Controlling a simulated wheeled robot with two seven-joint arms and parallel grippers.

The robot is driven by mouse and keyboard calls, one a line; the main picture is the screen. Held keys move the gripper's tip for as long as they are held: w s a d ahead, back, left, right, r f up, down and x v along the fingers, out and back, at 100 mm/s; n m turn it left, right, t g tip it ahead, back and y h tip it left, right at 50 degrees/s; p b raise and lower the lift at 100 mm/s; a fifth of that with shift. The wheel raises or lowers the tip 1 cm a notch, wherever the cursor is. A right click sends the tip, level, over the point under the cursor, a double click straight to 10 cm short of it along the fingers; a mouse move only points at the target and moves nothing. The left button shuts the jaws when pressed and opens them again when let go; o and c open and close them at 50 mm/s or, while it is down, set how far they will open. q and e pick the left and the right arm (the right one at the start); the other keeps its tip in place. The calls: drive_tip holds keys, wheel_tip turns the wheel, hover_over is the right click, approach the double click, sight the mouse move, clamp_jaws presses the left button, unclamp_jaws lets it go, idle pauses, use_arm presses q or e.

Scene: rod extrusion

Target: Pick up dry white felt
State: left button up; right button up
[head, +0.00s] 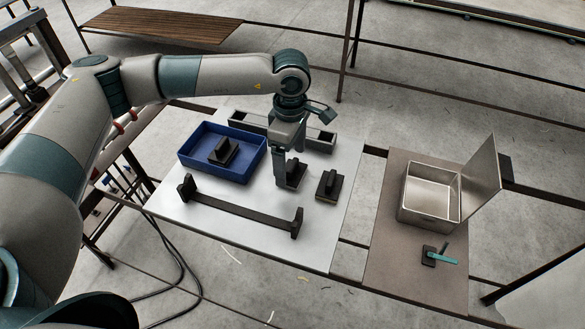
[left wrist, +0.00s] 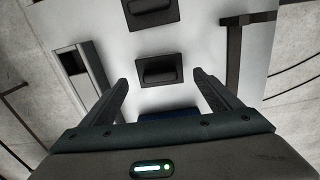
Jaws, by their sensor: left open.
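No white felt can be made out; dark blocks with raised grips show, and their undersides are hidden. One dark block (head: 296,173) stands on the white table beside my left gripper (head: 281,178), which partly covers it. A second dark block (head: 330,184) stands just right of it, and a third (head: 222,151) sits in the blue tray. In the left wrist view, my open left gripper (left wrist: 160,78) points down with one dark block (left wrist: 159,70) between its fingertips in the picture, held by neither finger. Another block (left wrist: 150,10) lies beyond. My right gripper is not in view.
The blue tray (head: 190,167) is left of the gripper. A grey channelled holder (head: 320,140) lies behind it, and a dark bar with upright ends (head: 240,209) lies in front. An open metal box (head: 425,214) and a teal-handled tool (head: 440,256) are on the brown table at right.

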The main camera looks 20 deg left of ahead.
sight(296, 170)
use_arm(q)
drive_tip(key=shift+f+p, duration=0.4)
drive_tip(key=shift+f, duration=0.95)
drive_tip(key=c, duration=1.1)
drive_tip(key=shift+c, duration=0.2)
drive_tip(key=shift+r, duration=0.15)
